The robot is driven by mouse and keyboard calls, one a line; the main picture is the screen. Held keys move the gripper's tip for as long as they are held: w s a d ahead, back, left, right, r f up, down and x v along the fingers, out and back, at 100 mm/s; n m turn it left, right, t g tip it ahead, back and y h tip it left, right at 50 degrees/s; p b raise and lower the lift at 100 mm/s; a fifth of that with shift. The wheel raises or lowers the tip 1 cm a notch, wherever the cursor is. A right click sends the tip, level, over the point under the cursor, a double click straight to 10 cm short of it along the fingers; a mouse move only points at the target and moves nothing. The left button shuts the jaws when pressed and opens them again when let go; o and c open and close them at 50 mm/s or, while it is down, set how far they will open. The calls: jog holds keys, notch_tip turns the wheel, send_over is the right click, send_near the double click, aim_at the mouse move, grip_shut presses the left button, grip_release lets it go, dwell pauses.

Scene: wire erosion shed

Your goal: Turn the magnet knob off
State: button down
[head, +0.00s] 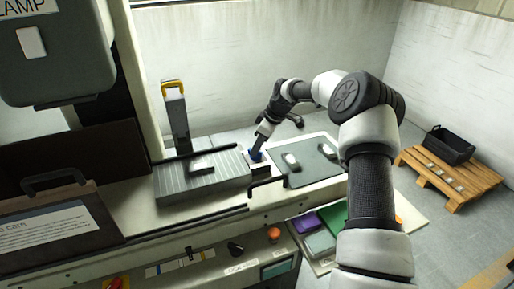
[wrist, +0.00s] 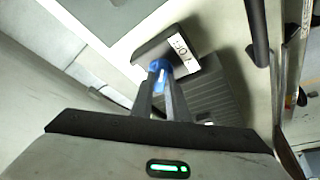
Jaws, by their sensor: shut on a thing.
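The magnet knob is blue and small; it shows in the wrist view (wrist: 157,66) between my fingertips and in the head view (head: 254,156) below my gripper. It sits on a dark block (wrist: 186,48) with a white lettered label (wrist: 183,50) beside the knob. My gripper (wrist: 160,76) is shut on the knob, its two fingers on either side of it. In the head view my gripper (head: 258,150) reaches down to the right end of the grey ribbed plate (head: 205,182). The fingers hide part of the knob, so its exact angle is unclear.
Right of the block lies a grey mat (head: 322,172) with two pale objects. A black handle (head: 267,183) stands at the bench's front edge. A post with a yellow top (head: 174,105) rises behind the plate. A wooden pallet with a black crate (head: 449,145) stands far right.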

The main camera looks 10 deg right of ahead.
jog(key=c, duration=1.7)
grip_release()
jog(key=v, duration=1.7)
jog(key=shift+w+r, duration=0.1)
jog(key=shift+r, duration=0.15)
jog(key=shift+r, duration=0.1)
